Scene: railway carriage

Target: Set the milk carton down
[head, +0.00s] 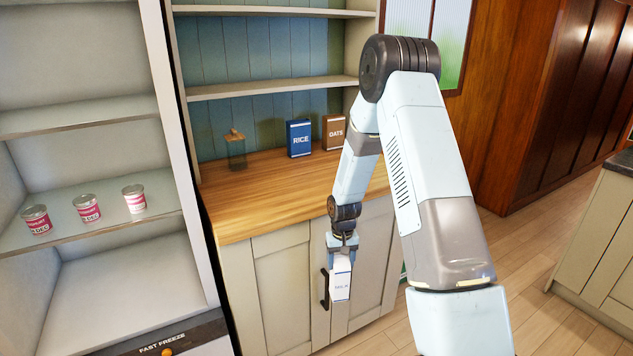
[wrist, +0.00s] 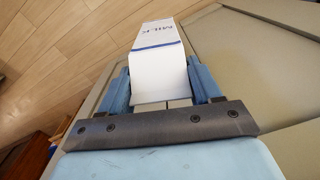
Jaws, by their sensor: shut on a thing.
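The milk carton (head: 340,279) is white with a blue band and lettering. In the head view it hangs below my gripper (head: 342,254), in front of the cupboard doors and below the level of the wooden counter (head: 262,194). In the wrist view the carton (wrist: 160,62) sits between the two blue fingers of my gripper (wrist: 158,88), which is shut on it. Its far end points away from the wrist, with wooden floor beyond. I cannot tell its exact distance from the cupboard door.
A blue rice box (head: 299,138), a brown oats box (head: 334,132) and a small lantern-like holder (head: 236,150) stand at the back of the counter. The counter's front is clear. An open fridge (head: 110,265) with several cans (head: 87,208) is at left. A cupboard handle (head: 324,288) is beside the carton.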

